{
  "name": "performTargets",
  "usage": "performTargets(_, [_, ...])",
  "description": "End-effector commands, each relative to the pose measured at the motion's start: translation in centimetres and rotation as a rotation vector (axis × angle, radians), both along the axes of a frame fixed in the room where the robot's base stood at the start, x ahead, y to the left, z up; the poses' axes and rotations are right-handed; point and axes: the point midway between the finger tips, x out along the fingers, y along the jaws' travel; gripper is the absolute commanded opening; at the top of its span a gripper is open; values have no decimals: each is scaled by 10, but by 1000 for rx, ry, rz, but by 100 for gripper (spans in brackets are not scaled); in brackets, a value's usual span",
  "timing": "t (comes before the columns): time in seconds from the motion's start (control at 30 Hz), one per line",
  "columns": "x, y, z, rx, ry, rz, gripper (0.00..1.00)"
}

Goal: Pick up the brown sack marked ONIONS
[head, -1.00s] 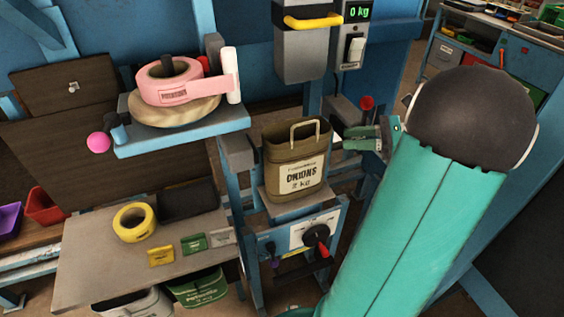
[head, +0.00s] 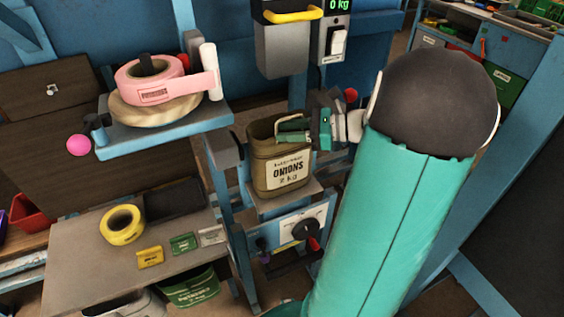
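The brown sack marked ONIONS (head: 280,172) stands upright on a small grey platform of the blue stand, its label facing me. My gripper (head: 290,131) reaches in from the right, with its green fingers over the sack's open top, where the handle is. The two fingers look apart, one above the other. The handle is mostly hidden by the fingers, so I cannot tell whether they touch it.
A blue shelf (head: 170,138) with a pink tape roll (head: 155,90) stands at the left. A grey table (head: 85,255) with a yellow tape roll (head: 122,225) lies below it. A grey box with a yellow handle (head: 290,15) hangs behind the sack.

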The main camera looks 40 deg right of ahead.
Motion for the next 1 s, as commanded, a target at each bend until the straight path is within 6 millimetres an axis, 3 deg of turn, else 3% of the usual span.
performTargets(0.3, [7, 6, -2, 1, 1, 0, 33])
performTargets(0.47, [7, 6, -2, 0, 0, 0, 1])
performTargets(0.5, [7, 6, -2, 0, 0, 0, 0])
performTargets(1.0, [7, 6, -2, 0, 0, 0, 0])
